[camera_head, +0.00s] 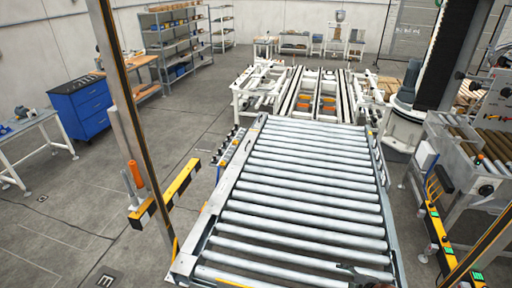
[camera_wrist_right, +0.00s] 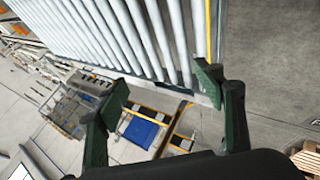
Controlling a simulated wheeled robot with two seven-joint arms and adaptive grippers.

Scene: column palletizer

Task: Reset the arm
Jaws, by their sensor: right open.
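My right gripper (camera_wrist_right: 164,88) shows in the right wrist view with its two dark green fingers spread wide apart. Nothing is between the fingers, so it is open and empty. Past the fingers, that view shows the roller conveyor (camera_wrist_right: 135,30) slanting across the top. In the head view the roller conveyor (camera_head: 300,180) runs from the bottom edge toward the back, and its rollers are bare. A small dark shape lies over the rollers at the bottom right; I cannot tell whether it is part of my right gripper. My left gripper is not in view.
A yellow-black barrier (camera_head: 165,192) stands left of the conveyor, beside a tall striped post (camera_head: 130,110). A blue drawer cabinet (camera_head: 82,107) and grey shelves (camera_head: 180,45) stand farther left. A white-framed conveyor (camera_head: 262,82) lies behind. Open floor (camera_head: 75,210) is at left.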

